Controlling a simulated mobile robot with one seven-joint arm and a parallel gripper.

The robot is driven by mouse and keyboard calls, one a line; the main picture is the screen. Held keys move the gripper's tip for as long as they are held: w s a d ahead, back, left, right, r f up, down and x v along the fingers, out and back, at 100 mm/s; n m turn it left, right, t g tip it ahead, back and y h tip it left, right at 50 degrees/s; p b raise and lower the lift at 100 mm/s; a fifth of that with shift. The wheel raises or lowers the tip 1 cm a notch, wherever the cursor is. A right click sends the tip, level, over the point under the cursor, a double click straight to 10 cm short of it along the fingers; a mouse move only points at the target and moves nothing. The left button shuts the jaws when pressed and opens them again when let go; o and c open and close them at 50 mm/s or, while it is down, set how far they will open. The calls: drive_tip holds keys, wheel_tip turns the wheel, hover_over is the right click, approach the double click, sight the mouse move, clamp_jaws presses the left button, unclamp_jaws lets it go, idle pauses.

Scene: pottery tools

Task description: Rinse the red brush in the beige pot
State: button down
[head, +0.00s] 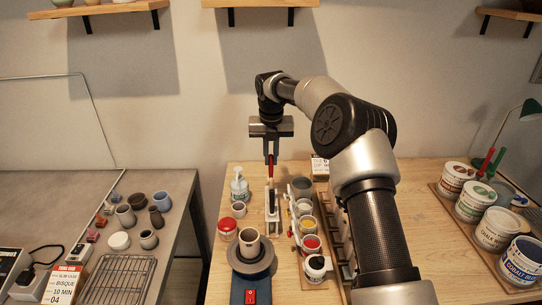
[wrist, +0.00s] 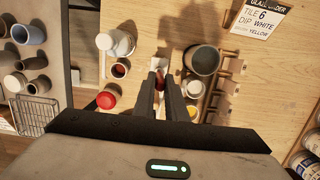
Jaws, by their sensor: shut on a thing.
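The red brush (head: 270,172) hangs upright below my gripper (head: 270,156), which is shut on its upper part. In the wrist view, the red of the brush (wrist: 159,83) shows between the fingertips (wrist: 160,75). Its lower end overlaps the narrow white stand (head: 271,208); I cannot tell whether it is in the stand or above it. A beige pot (head: 249,242) with a brown inside stands on the round grey wheel (head: 252,262), nearer the camera and left of the brush. A smaller pale cup (head: 238,210) stands left of the stand.
A white bottle (head: 239,186) and a red-lidded jar (head: 227,227) stand left of the brush. A grey pot (head: 302,187) and several open paint jars (head: 311,244) stand close on the right. Bare wood (head: 420,235) lies farther right, before the glaze tubs (head: 497,229).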

sight(271, 170)
drive_tip(key=shift+f+b, duration=0.3)
drive_tip(key=shift+f, duration=2.4)
idle(0.8)
drive_tip(key=c, duration=1.7)
unclamp_jaws()
drive_tip(key=s+r, duration=0.1)
drive_tip(key=r, duration=0.4)
drive_tip(key=s+r, duration=0.1)
drive_tip(key=r, duration=1.1)
drive_tip(key=shift+s+r, duration=0.1)
drive_tip(key=shift+s, duration=0.3)
